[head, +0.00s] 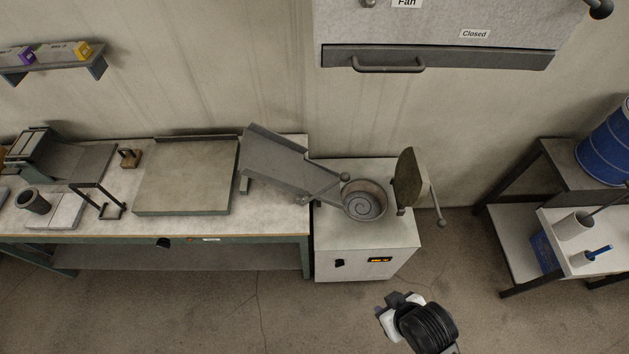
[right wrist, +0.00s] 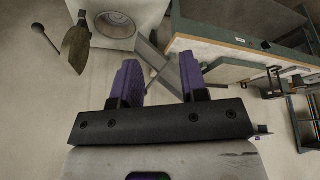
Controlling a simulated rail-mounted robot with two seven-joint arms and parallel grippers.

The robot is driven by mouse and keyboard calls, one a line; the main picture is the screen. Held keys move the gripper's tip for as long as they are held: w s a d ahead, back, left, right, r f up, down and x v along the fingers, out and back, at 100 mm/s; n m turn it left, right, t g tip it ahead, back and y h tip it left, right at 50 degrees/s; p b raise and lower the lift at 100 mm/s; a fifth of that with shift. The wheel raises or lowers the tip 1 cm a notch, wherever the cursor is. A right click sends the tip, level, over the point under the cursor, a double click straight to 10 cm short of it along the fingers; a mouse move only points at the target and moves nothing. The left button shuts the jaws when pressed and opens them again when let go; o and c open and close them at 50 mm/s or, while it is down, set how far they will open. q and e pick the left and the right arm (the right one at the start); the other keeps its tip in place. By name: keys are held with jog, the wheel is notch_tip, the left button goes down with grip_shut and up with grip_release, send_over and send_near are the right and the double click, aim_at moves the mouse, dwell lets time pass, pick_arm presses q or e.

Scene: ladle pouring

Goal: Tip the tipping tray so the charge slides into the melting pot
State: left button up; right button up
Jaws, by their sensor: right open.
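The grey tipping tray (head: 282,160) sits at the right end of the workbench. It looks slanted, its narrow end reaching toward the melting pot (head: 364,201). A ball-ended handle (head: 344,177) shows near that end. I see no charge on the tray's visible surface. The round pot is set in the white furnace cabinet, with a spiral visible inside; it also shows in the right wrist view (right wrist: 115,22). My right gripper (head: 390,302) is open and empty, in front of the cabinet and apart from tray and pot. My left gripper is not in view.
The pot's lid (head: 408,180) stands raised at the pot's right, with a ball-ended handle (head: 440,222). A flat plate (head: 187,177) lies on the workbench (head: 120,222). A hood (head: 440,35) hangs above. A rack with a blue drum (head: 607,145) stands at right. The floor in front is clear.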

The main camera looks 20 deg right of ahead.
jog(key=w+a+f+t+b, duration=0.3)
jog(key=w+f+b, duration=0.5)
jog(key=w+b, duration=0.5)
jog(key=n+t+h+b, duration=0.9)
jog(key=n+b, duration=0.7)
jog(key=n, duration=0.4)
send_near(330, 186)
jog(key=shift+g+h, duration=0.4)
jog(key=shift+g, duration=0.2)
jog(key=x, duration=0.3)
jog(key=b+x, duration=0.1)
jog(key=x, duration=0.3)
jog(key=b+x, duration=0.1)
jog(key=x, duration=0.2)
jog(key=shift+w+a+f, duration=0.1)
jog(key=shift+w+a, duration=0.1)
jog(key=shift+w, duration=0.1)
